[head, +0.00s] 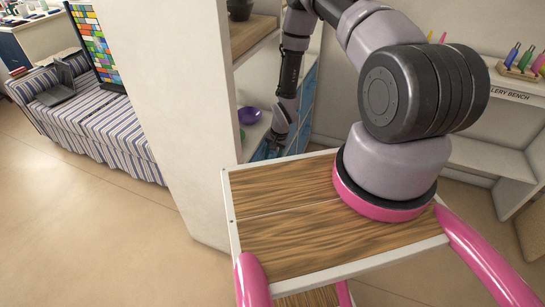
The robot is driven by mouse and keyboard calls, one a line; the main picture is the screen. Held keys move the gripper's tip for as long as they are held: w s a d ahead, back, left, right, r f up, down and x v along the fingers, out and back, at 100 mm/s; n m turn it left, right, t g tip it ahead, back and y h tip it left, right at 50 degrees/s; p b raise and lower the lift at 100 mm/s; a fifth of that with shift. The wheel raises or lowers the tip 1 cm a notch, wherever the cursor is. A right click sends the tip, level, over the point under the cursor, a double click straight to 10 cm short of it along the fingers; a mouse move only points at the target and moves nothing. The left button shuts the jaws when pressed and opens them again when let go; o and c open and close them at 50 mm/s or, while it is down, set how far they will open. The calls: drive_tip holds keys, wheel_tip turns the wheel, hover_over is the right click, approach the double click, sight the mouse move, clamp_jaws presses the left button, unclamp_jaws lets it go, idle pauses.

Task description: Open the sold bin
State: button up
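My gripper (274,145) is low inside the white shelf unit, at the end of my arm, which hangs down in front of the shelves. Its fingers are small and dark here, partly hidden against blue, and I cannot tell whether they are open or shut. Blue bin or drawer fronts (308,88) show to the right of my forearm. A blue piece also shows around the gripper; whether they touch is unclear. No label reading "sold" can be read, so I cannot tell which blue front is the sold bin.
A purple bowl (249,115) sits on a shelf left of my gripper. The white panel (185,110) stands close on the left.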

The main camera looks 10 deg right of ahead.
clamp_jaws()
idle(1.2)
